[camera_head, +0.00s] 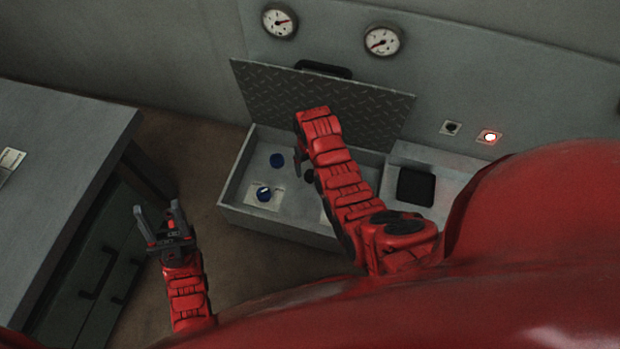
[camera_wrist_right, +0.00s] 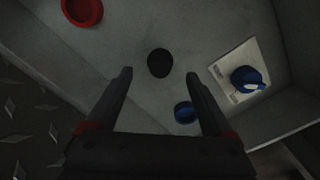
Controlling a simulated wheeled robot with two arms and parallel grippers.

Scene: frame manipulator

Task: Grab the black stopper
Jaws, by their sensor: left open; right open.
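The black stopper (camera_wrist_right: 160,63) shows in the right wrist view as a dark round piece on the grey floor of the open box. My right gripper (camera_wrist_right: 158,78) is open, and the stopper appears just beyond and between its fingertips, with no finger visibly touching it. In the head view my right arm reaches into the box, and a dark round shape (camera_head: 309,176) beside the arm may be the stopper. The right fingers (camera_head: 298,160) are mostly hidden there by the arm. My left gripper (camera_head: 160,222) is open and empty, left of the box above the brown floor.
The box (camera_head: 285,229) has its treaded lid (camera_head: 300,95) raised. A black square (camera_head: 416,187) lies to the right. A grey cabinet (camera_head: 50,150) stands left.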

